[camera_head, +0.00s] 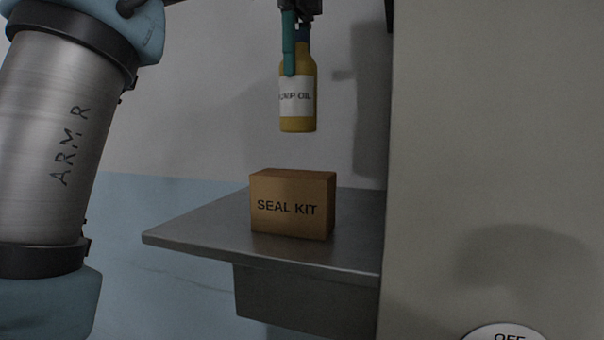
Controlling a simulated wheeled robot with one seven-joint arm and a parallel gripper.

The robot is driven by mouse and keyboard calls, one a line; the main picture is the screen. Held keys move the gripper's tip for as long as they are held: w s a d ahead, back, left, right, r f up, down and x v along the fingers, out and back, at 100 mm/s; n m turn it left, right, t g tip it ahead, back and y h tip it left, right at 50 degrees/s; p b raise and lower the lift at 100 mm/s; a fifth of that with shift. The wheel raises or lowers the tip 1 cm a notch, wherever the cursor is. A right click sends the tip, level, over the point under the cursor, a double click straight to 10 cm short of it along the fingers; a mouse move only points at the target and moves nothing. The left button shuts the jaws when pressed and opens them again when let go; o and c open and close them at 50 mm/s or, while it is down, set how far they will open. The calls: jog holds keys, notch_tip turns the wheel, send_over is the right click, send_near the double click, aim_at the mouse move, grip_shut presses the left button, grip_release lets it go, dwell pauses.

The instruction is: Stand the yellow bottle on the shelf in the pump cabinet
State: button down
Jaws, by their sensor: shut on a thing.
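The yellow bottle (298,119) has a white label that reads as pump oil, partly covered on the left. My gripper (296,50) is shut on its upper part, with a teal finger down its left side. The bottle hangs upright in the air, above and apart from the seal kit box. A grey metal shelf (205,235) is below. A tall grey-beige panel (485,150) fills the right side, perhaps part of the cabinet; I cannot tell. No cabinet interior is visible.
A brown box marked SEAL KIT (292,208) stands on the shelf, under the bottle. The shelf is bare to the box's left. A round white plate marked OFF (505,333) is at the bottom right. A white and blue wall is behind.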

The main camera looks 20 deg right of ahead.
aim_at(297, 122)
notch_tip(297, 122, down, 10)
jog(key=b, duration=0.4)
jog(key=shift+f+b, duration=0.1)
jog(key=shift+b, duration=0.2)
jog(key=shift+f, duration=2.25)
jog(key=shift+f, duration=0.15)
grip_release()
notch_tip(297, 122, up, 12)
jog(key=p, duration=0.3)
jog(key=shift+r, duration=0.2)
